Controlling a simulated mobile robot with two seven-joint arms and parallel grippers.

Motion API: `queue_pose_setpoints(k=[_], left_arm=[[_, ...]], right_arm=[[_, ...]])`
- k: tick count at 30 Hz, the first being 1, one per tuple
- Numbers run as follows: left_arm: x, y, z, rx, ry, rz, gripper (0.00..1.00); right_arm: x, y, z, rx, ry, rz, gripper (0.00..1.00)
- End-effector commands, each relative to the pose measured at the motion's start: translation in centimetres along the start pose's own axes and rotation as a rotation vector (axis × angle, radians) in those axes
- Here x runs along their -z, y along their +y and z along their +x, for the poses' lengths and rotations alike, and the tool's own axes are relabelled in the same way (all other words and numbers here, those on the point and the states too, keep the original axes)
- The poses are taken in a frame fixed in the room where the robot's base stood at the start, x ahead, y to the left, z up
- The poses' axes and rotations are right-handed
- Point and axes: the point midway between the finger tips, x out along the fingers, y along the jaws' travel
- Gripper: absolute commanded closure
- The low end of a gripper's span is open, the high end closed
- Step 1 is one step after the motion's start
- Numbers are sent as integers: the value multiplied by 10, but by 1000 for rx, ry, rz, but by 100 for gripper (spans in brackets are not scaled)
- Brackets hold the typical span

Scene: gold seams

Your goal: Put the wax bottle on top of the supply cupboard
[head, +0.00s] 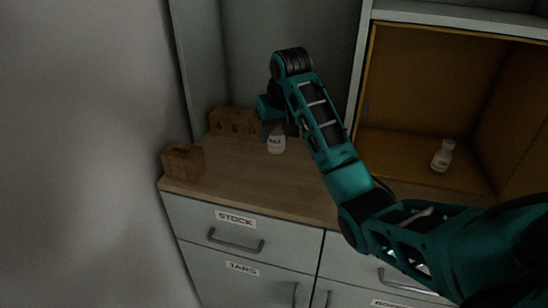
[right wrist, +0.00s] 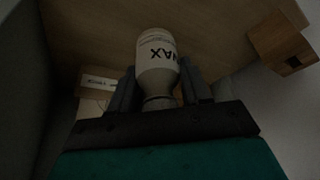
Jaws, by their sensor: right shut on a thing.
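The wax bottle is white with a dark "WAX" label; it shows in the right wrist view (right wrist: 156,62) and in the head view (head: 276,144). My right gripper (right wrist: 158,92) is shut on its neck, one finger on each side. In the head view the right gripper (head: 274,127) is partly hidden behind its own arm. The bottle is upright over the wooden top (head: 235,180) of a grey cupboard (head: 200,222); I cannot tell whether its base touches. No label reading "supply" shows. My left gripper is not in view.
A wooden block (head: 184,161) stands at the top's left edge. Wooden number blocks (head: 228,121) stand at the back, beside the bottle. Another white bottle (head: 442,156) stands in the open compartment (head: 400,165) at right. The front middle of the top is clear.

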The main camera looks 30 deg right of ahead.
Motion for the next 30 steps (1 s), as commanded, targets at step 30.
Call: queue_pose_setpoints(k=[30], left_arm=[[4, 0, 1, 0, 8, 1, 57]], right_arm=[[-31, -1, 76, 2, 1, 0, 85]])
